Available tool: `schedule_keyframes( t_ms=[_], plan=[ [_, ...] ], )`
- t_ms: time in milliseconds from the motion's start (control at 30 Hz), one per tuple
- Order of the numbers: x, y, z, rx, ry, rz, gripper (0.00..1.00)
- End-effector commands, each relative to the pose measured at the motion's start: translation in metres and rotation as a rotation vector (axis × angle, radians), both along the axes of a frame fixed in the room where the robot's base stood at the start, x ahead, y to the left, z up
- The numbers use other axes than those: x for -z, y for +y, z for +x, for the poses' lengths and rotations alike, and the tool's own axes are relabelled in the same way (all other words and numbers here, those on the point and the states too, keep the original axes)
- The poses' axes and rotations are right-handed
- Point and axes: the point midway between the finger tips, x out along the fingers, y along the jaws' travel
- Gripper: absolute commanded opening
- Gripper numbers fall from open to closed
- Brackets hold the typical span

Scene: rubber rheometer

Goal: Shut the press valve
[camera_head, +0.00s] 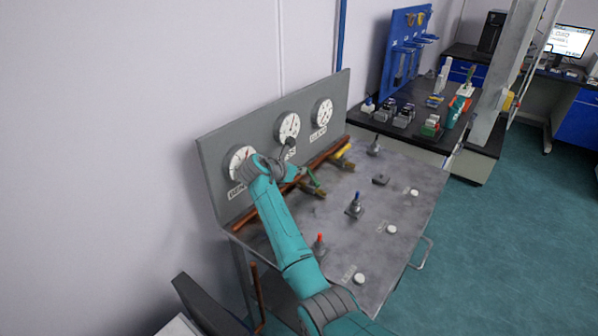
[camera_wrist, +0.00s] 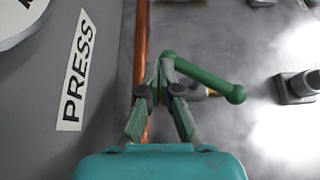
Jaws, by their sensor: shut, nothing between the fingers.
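The press valve has a green lever handle (camera_head: 315,181) on a brass body by the copper pipe, below the middle gauge. In the wrist view the green handle (camera_wrist: 205,76) slants from the pipe to a rounded end at the right, over a brass stub (camera_wrist: 213,93). The PRESS label (camera_wrist: 76,70) is on the panel to the left. My gripper (camera_wrist: 162,75) is shut and empty, its fingertips close beside the handle's pipe-side end. I cannot tell whether they touch it. In the head view my gripper (camera_head: 299,175) is partly hidden by my arm.
The copper pipe (camera_head: 318,164) runs along the gauge panel (camera_head: 220,150). A yellow valve handle (camera_head: 344,151) is farther along. A dark table with small items is beyond.

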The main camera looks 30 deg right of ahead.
Motion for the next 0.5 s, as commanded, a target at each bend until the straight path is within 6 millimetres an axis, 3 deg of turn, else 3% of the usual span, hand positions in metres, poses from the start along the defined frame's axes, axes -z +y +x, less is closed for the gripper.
schedule_keyframes(
  t_ms=[500],
  plan=[
    [0.001,-0.019,0.006,0.001,0.0,0.0,0.0]
  ],
)
